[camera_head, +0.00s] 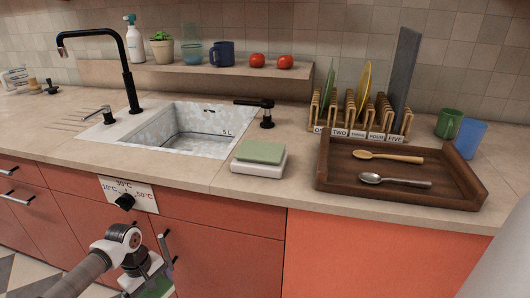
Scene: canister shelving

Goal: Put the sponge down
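My gripper (158,270) is low in front of the orange cabinets, below the counter's front edge, at the bottom of the view. Its fingers are partly hidden by the hand and cut off by the frame, so I cannot tell how far apart they are. A green thing (157,288) shows at the hand, cut off by the bottom edge. It may be a sponge, but I cannot tell whether it is gripped. A flat green block (261,152), sponge-like, lies on a white base (256,167) on the counter, right of the sink.
The sink (197,133) has a black faucet (128,70) at its left. A brown wooden tray (325,172) holds two spoons. Behind it stands a plate rack (350,132). A green mug (449,123) and a blue cup (469,138) stand at the right. The counter's front strip is clear.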

